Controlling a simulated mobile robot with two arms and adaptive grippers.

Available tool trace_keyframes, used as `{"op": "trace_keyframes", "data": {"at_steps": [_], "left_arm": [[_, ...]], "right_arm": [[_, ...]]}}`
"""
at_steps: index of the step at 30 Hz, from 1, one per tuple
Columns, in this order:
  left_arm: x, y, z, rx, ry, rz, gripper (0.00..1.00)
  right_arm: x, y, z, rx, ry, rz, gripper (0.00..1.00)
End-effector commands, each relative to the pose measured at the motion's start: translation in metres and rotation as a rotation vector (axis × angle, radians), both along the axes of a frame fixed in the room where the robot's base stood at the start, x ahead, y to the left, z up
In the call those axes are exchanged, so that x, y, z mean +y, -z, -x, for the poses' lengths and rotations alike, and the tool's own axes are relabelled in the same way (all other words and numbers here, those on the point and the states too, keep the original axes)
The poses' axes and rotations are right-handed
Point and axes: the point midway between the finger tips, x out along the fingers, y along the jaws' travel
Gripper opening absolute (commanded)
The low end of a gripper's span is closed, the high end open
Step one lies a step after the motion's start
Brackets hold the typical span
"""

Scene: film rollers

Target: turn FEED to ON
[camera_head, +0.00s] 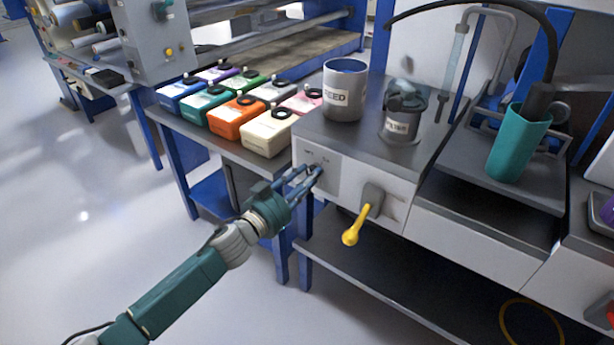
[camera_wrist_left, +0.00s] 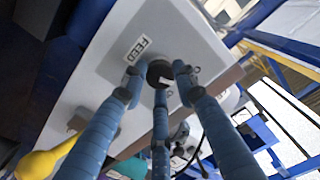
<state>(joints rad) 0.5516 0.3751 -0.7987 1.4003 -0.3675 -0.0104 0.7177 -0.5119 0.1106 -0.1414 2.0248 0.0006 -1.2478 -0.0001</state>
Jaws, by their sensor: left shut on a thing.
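The FEED control is a round black knob (camera_wrist_left: 160,72) with a pale mark on its face, on the grey-white panel (camera_wrist_left: 185,30) of a bench unit. A white FEED label (camera_wrist_left: 137,50) sits beside it in the left wrist view. My left gripper (camera_head: 309,175) reaches the front panel (camera_head: 335,178) in the head view, its fingers largely hiding the knob. In the left wrist view the blue fingers of my left gripper (camera_wrist_left: 158,82) are shut around the knob. The small panel text in the head view is too small to read. My right gripper is not in view.
A yellow-handled lever (camera_head: 352,235) sticks out right of the knob. A grey FEED pot (camera_head: 343,100) and a dark FILTER pot (camera_head: 402,120) stand on top. Several coloured boxes (camera_head: 236,117) fill the left bench. A teal cylinder (camera_head: 517,145) stands at right. Floor at left is clear.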

Motion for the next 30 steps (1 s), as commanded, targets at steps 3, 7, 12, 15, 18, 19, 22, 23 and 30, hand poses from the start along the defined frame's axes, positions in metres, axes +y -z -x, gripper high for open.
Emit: {"op": "trace_keyframes", "data": {"at_steps": [3,7,12,15,18,19,22,23,30], "left_arm": [[0.0,-0.003,0.0,-0.054,-0.001,-0.072,0.03],[-0.001,-0.003,0.0,-0.125,0.0,-0.169,0.03],[0.0,-0.002,0.0,-0.22,0.001,-0.301,0.03],[0.0,-0.002,0.0,-0.275,0.0,-0.377,0.03],[-0.001,-0.002,0.0,-0.329,0.0,-0.449,0.03],[-0.001,-0.002,0.0,-0.345,0.0,-0.471,0.03],[-0.001,-0.002,0.0,-0.394,0.0,-0.537,0.03],[-0.001,-0.002,0.0,-0.406,0.0,-0.554,0.03],[-0.002,-0.001,0.001,-0.492,0.002,-0.671,0.03]], "right_arm": [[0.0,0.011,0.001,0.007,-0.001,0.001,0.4],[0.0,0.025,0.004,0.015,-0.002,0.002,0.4],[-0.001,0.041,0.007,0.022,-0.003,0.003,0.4],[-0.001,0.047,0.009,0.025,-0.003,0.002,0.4],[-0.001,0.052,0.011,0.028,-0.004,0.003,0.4],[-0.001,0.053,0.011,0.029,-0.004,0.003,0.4],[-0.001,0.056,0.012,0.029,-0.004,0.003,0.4],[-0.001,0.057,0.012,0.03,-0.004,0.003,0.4],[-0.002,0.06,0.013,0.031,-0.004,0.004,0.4]]}}
